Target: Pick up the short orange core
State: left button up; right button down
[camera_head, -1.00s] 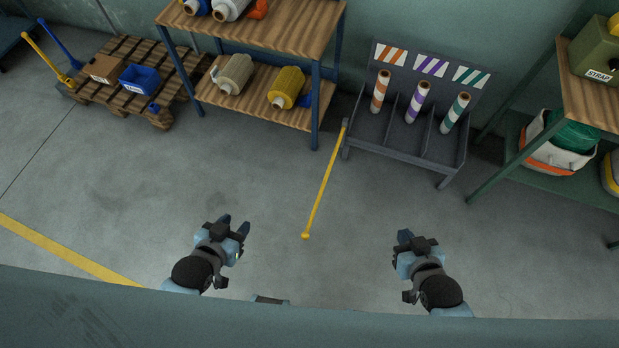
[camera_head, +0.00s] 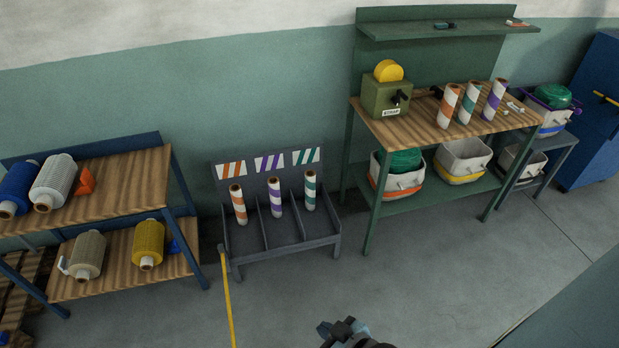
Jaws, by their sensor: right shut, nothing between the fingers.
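An orange-striped core (camera_head: 238,205) stands in the left bay of the grey rack (camera_head: 284,253), under an orange-striped label. Another orange-striped core (camera_head: 448,106) stands upright on the wooden workbench (camera_head: 400,130). I cannot tell for certain from this view which of the two is shorter. Purple-striped (camera_head: 275,197) and green-striped (camera_head: 310,190) cores stand in the other rack bays. My right gripper (camera_head: 326,329) is at the bottom edge, in front of the rack and well apart from the cores. It is shut and empty, partly cut off. My left gripper is out of view.
Green (camera_head: 469,103) and purple (camera_head: 494,100) striped cores stand beside the orange one on the bench, near a green strap box (camera_head: 387,98). Baskets sit beneath. A shelf (camera_head: 110,180) with netting rolls stands left. A yellow bar (camera_head: 228,300) rises by the rack. Floor before the bench is clear.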

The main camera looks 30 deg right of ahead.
aim_at(451, 91)
jog(key=z, duration=1.8)
jog(key=i+l+u, duration=0.1)
jog(key=i+u, duration=0.15)
jog(key=i, duration=0.85)
